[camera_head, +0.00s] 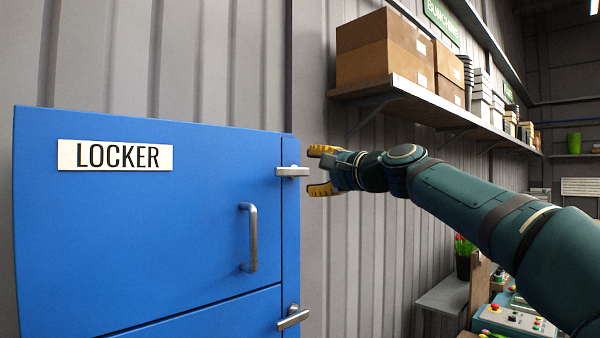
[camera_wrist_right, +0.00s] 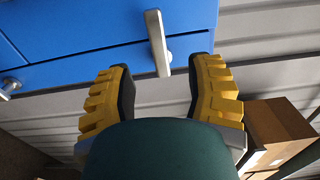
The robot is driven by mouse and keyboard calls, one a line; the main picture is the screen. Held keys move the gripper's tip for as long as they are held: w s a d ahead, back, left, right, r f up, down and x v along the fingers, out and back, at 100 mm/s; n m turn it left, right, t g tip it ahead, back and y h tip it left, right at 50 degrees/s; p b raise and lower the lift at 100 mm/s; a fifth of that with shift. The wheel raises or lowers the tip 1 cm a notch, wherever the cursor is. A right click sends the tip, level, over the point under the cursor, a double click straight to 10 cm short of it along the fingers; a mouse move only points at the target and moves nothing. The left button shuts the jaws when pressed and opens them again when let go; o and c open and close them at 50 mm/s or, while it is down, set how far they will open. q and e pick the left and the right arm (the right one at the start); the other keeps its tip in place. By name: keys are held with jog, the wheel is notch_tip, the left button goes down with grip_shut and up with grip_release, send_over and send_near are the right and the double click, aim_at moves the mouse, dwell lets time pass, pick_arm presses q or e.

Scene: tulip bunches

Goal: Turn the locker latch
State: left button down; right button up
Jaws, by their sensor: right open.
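The blue locker (camera_head: 140,220) fills the left of the head view, with a white LOCKER sign (camera_head: 115,156). A silver upper latch (camera_head: 292,172) lies roughly level across the seam at the door's right edge. My right gripper (camera_head: 316,171) is open just right of this latch, one yellow finger higher and one lower. In the right wrist view, the latch bar (camera_wrist_right: 157,42) points in between the two open fingertips (camera_wrist_right: 160,78); I cannot tell whether they touch it. A lower latch (camera_head: 293,317) sits below, slightly tilted. My left gripper is not in view.
A vertical bar handle (camera_head: 252,237) stands out from the locker door. A wall shelf (camera_head: 420,98) with cardboard boxes (camera_head: 380,50) hangs above my right arm. A bench (camera_head: 443,297) and a control panel (camera_head: 515,320) are at lower right. The corrugated wall behind the gripper is bare.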

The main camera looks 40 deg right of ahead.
jog(key=shift+s+d, duration=0.15)
jog(key=shift+s, duration=0.85)
jog(key=shift+s+d, duration=0.1)
jog(key=shift+s, duration=0.85)
